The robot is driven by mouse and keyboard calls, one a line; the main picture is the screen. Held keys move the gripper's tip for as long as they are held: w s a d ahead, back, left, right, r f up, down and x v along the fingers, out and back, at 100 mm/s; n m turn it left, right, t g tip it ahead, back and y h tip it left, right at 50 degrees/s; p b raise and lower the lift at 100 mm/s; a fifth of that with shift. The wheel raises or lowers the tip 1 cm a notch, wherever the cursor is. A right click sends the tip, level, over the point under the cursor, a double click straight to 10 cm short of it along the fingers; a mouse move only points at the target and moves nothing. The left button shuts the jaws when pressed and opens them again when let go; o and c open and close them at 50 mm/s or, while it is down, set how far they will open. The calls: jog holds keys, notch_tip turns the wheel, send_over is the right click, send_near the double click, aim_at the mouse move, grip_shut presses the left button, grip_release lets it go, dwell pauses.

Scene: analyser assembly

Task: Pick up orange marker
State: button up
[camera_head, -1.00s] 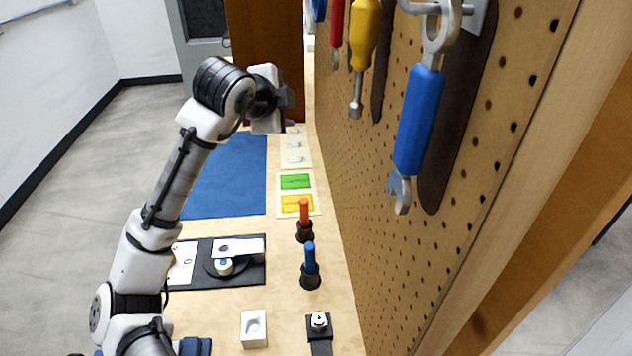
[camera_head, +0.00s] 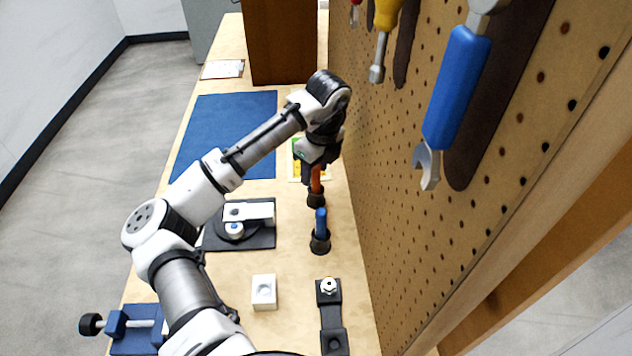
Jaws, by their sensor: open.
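The orange marker (camera_head: 316,182) stands upright in a small black holder (camera_head: 316,200) near the pegboard. My gripper (camera_head: 313,178) points down over it, with its fingers at the marker's upper part. The jaws are open; the arm's wrist hides the marker's top, and I cannot tell whether the fingers touch it. A blue marker (camera_head: 320,224) stands in its own black holder (camera_head: 320,243), nearer to me.
The pegboard (camera_head: 400,180) with hanging tools rises close on the right. A white block (camera_head: 264,291), a black bracket (camera_head: 331,318) and a dark plate with a white part (camera_head: 250,238) lie on the bench. A blue mat (camera_head: 225,130) lies behind on the left.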

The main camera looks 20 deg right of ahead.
jog(key=shift+f, duration=0.7)
grip_shut()
